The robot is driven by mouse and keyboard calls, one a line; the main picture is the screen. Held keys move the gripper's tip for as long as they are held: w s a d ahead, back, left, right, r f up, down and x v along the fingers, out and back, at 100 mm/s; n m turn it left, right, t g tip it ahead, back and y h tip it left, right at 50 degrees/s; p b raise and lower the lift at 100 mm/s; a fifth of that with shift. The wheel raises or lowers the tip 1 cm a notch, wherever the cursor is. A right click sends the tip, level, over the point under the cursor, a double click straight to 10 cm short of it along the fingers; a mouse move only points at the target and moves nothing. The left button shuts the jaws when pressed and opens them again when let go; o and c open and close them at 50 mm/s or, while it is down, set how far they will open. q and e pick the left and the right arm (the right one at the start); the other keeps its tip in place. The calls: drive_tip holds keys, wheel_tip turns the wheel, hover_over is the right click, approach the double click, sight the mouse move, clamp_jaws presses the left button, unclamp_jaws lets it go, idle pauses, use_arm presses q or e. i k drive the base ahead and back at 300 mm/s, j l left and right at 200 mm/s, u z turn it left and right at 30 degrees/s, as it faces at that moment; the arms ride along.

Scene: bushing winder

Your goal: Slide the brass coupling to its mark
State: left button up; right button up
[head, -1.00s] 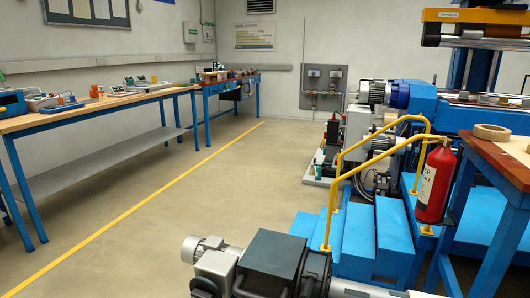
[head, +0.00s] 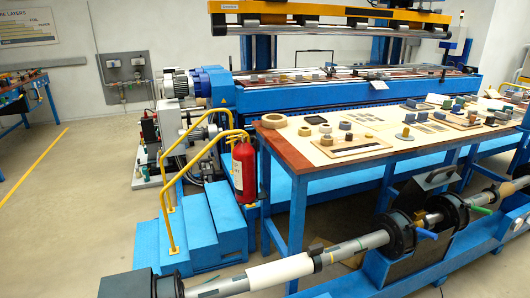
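Neither of my grippers shows in the head view. A long grey shaft (head: 365,242) runs from the lower left up to the right edge, in front of the workbench. It carries a white sleeve (head: 268,275), and it passes through black ring-shaped holders (head: 398,233). A tan-brown, brass-like section (head: 506,190) sits on it near the right edge. I cannot tell whether this is the brass coupling. No mark for it can be made out at this size.
A blue workbench (head: 300,165) with tape rolls and several small parts stands behind the shaft. A fire extinguisher (head: 244,170) and blue steps (head: 200,232) with yellow rails are left of it. A large blue winding machine (head: 350,91) is behind. Open floor (head: 85,180) lies at left.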

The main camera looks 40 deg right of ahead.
sight(416, 218)
drive_tip(key=z, duration=2.45)
drive_tip(key=i+l+u, duration=0.1)
drive_tip(key=i, duration=0.2)
